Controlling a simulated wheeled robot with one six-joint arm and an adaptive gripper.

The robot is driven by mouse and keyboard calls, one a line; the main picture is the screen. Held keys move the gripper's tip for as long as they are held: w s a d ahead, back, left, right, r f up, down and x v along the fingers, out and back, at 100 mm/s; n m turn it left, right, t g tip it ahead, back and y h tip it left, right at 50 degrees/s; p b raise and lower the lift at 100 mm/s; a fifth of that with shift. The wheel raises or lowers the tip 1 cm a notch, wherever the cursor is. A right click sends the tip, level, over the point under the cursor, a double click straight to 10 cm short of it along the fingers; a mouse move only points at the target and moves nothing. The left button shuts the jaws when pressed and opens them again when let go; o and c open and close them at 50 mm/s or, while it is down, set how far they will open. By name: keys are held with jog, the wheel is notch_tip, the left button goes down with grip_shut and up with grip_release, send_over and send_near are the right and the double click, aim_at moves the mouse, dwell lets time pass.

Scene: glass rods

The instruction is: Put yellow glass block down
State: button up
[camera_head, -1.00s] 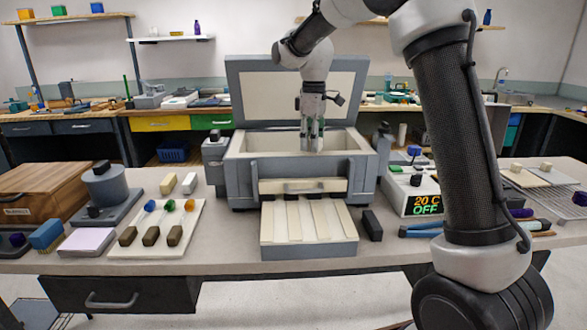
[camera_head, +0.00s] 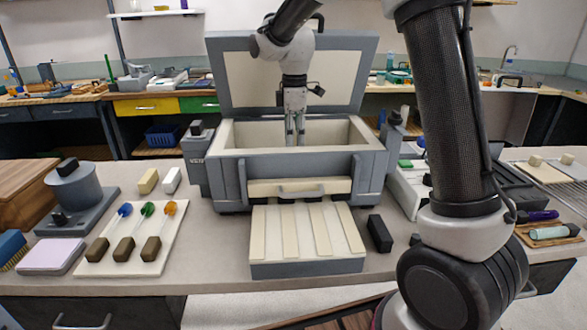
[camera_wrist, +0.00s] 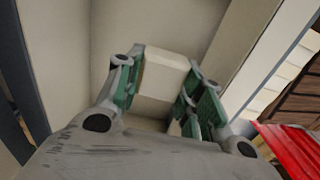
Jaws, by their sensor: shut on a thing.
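My gripper (camera_head: 295,136) points down into the open grey box with a cream lining (camera_head: 240,137). Its fingertips are low in the opening, behind the front wall. In the wrist view my gripper (camera_wrist: 160,90) is shut on a pale cream block (camera_wrist: 163,75), held between its green pads. The block looks cream rather than clearly yellow, and I cannot tell whether it touches the box floor. In the head view the held block is hidden or too small to make out.
The lid (camera_head: 240,80) stands open behind. A slatted cream tray (camera_head: 305,240) sits in front. A tan block (camera_head: 148,181) and a white block (camera_head: 171,180) lie left, near a white board (camera_head: 170,240) with three coloured pieces. A black block (camera_head: 379,233) lies right of the tray.

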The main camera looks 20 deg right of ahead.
notch_tip(320, 180, down, 10)
jog(key=shift+f, duration=0.1)
dwell(0.4)
jog(key=o, duration=1.1)
notch_tip(320, 180, up, 12)
jog(key=shift+r, duration=0.15)
jog(key=s+d+r+m+t, duration=0.1)
jog(key=s+d+r+m, duration=0.3)
jog(key=s+d+r, duration=0.3)
jog(key=s+d+m+t, duration=0.1)
jog(key=s+m, duration=0.3)
jog(key=s, duration=0.4)
jog(key=s+d+f+m+t, duration=0.1)
jog(key=s+d+m, duration=0.3)
jog(key=s, duration=0.4)
jog(key=s+d+m+t, duration=0.1)
jog(key=s+d+m, duration=0.2)
jog(key=s, duration=0.5)
jog(key=shift+s+f+m, duration=0.15)
jog(key=shift+f+m, duration=0.15)
jog(key=shift+m, duration=0.1)
